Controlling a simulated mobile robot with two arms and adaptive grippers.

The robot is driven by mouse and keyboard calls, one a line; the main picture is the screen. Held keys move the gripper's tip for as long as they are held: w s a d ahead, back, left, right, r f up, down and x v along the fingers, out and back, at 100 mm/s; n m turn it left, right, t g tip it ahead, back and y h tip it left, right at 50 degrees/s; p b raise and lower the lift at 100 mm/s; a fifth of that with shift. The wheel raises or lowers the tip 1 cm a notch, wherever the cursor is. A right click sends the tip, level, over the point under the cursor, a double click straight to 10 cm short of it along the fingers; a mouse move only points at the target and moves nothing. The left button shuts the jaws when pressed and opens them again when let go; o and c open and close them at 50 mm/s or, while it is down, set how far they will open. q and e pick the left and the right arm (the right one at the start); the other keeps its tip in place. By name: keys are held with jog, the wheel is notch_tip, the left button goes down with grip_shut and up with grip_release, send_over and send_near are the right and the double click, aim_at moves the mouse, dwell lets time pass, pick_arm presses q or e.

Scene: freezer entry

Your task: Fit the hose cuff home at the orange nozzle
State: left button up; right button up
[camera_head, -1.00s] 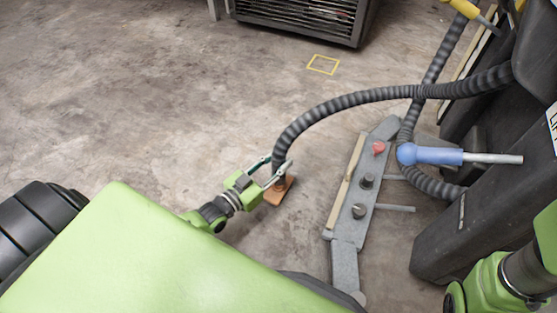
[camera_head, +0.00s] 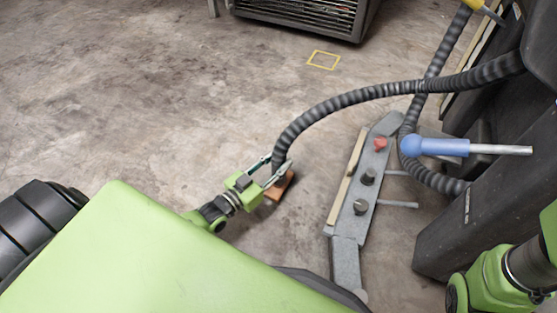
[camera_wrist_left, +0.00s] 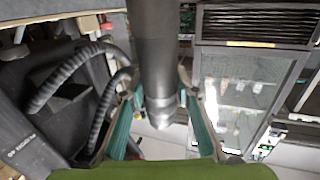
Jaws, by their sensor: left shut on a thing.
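My left gripper (camera_head: 278,163) is shut on the lower end of a ribbed dark grey hose (camera_head: 330,105), with one finger on each side. In the left wrist view a smooth grey cylinder, the hose cuff (camera_wrist_left: 153,60), stands between my teal finger pads, with a paler, narrower end. A brownish-orange piece (camera_head: 281,188), apparently the orange nozzle, shows just below my fingers. I cannot tell whether the cuff touches it or is seated. My right gripper is outside the views; only part of my right arm shows at lower right.
A grey panel (camera_head: 361,185) with a red knob (camera_head: 380,143) and dark knobs stands right of the gripper. A blue handle with a metal rod (camera_head: 440,147) and a black machine (camera_head: 470,220) are farther right. Bare concrete floor lies left and behind.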

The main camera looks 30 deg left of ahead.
pick_arm(q)
jog(key=shift+f+b, duration=0.35)
jog(key=shift+f, duration=0.15)
jog(key=o, duration=1.2)
jog(key=v, duration=1.2)
